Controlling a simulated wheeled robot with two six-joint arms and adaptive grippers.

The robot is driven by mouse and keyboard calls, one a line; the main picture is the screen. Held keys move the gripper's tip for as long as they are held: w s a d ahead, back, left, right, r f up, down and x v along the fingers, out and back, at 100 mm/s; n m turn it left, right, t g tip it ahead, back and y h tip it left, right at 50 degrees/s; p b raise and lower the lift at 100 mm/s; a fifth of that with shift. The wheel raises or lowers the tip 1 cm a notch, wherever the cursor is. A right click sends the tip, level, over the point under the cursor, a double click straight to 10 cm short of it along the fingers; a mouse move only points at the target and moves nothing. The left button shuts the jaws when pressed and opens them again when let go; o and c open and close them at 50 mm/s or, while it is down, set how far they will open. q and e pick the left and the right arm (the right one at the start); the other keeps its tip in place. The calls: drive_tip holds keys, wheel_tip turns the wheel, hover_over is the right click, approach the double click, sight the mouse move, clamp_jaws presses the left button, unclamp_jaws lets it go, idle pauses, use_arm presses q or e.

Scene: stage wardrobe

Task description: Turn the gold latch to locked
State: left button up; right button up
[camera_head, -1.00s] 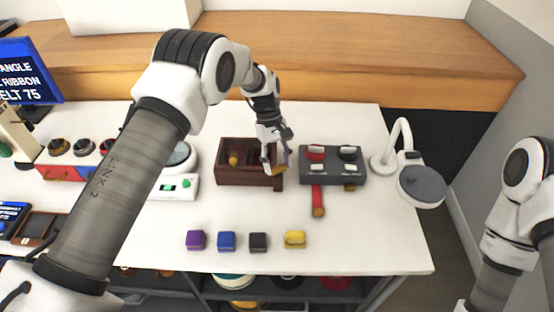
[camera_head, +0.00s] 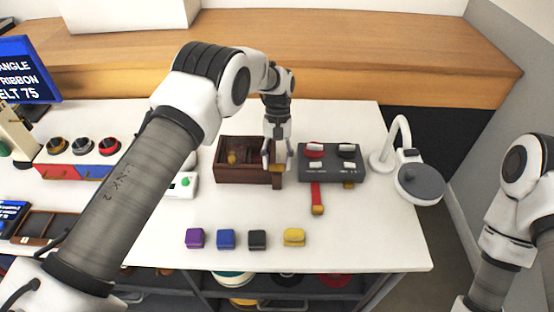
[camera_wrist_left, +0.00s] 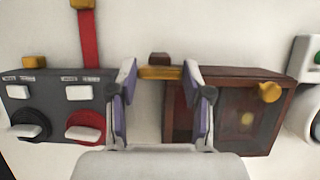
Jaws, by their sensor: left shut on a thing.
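The gold latch (camera_wrist_left: 160,72) is a short gold bar at the edge of the dark brown wooden box (camera_wrist_left: 282,118). In the left wrist view it lies crosswise between the two fingers of my left gripper (camera_wrist_left: 160,76), which is shut on it. In the head view the left gripper (camera_head: 277,166) points down at the right end of the box (camera_head: 240,175) and mostly hides the latch. The box has a glass-like top and a round gold knob (camera_wrist_left: 269,92). Of my right arm only links show at the right edge; its gripper is out of view.
A dark grey panel (camera_head: 333,174) with red and black dials stands close right of the box, with a red strap (camera_head: 317,194) in front. A white lamp (camera_head: 397,135) stands farther right. Purple (camera_head: 195,238), blue (camera_head: 226,239), black (camera_head: 257,240) and yellow (camera_head: 294,237) blocks lie in front.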

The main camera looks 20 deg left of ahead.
use_arm(q)
drive_tip(key=o, duration=1.2)
drive_tip(key=shift+c, duration=0.2)
drive_tip(key=v, duration=1.2)
